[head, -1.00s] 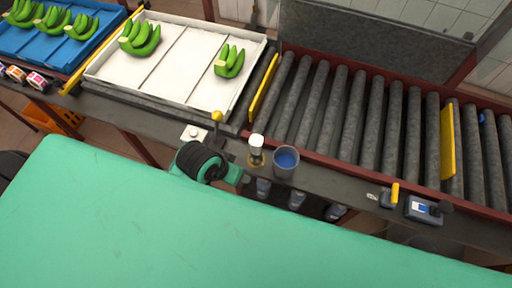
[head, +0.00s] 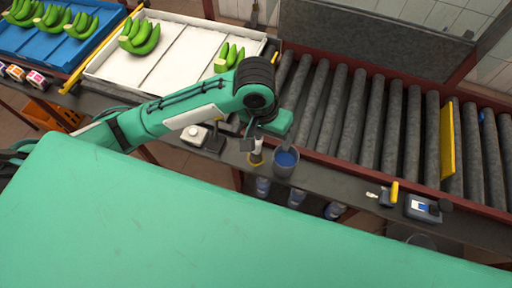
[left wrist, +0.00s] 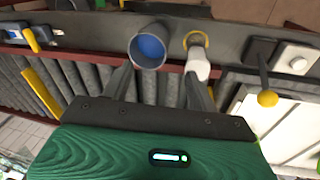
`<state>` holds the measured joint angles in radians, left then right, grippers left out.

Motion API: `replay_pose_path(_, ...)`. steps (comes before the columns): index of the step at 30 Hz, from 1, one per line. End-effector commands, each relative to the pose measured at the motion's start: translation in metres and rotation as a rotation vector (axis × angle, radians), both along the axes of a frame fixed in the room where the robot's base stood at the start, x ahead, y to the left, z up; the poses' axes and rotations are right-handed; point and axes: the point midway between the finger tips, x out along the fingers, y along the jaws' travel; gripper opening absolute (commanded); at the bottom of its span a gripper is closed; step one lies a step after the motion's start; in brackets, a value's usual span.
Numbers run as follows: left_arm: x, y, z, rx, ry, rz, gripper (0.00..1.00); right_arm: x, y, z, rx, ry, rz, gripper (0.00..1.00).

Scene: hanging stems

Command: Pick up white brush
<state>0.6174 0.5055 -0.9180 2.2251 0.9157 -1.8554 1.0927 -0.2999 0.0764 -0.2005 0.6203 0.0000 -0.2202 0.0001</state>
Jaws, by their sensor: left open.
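The white brush (head: 257,143) stands upright on the dark ledge, with a yellow ring (head: 255,160) at its base. It also shows in the left wrist view (left wrist: 198,64), close to the right-hand finger and partly behind its tip. My left gripper (head: 268,147) is above the ledge, its jaws open and empty, pointing down. In the left wrist view the left gripper (left wrist: 160,78) has its fingers spread. I cannot tell whether the brush lies between them or just beside one.
A grey cup (head: 285,162) with blue inside stands right of the brush, close to the fingers. A white button box (head: 196,136) is to the left. Rollers (head: 355,115) and a white tray (head: 175,62) with bananas lie behind. Green surface (head: 150,220) fills the front.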

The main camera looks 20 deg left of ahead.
Motion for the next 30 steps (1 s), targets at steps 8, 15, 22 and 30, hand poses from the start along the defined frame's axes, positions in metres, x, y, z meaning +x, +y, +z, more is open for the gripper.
replay_pose_path(8,0.017,0.031,0.019,0.156,0.054,0.115,0.59,0.0,0.002,0.0,0.003,0.001,0.001,0.52)
replay_pose_path(15,0.018,0.038,0.01,0.19,0.073,0.148,0.59,0.0,-0.002,0.001,-0.002,0.001,0.002,0.52)
replay_pose_path(22,0.018,0.039,-0.036,0.19,0.073,0.147,0.59,0.0,-0.006,0.007,-0.006,0.001,0.001,0.52)
replay_pose_path(30,0.019,0.038,-0.064,0.188,0.069,0.146,0.59,0.0,-0.007,0.009,-0.007,0.0,0.0,0.52)
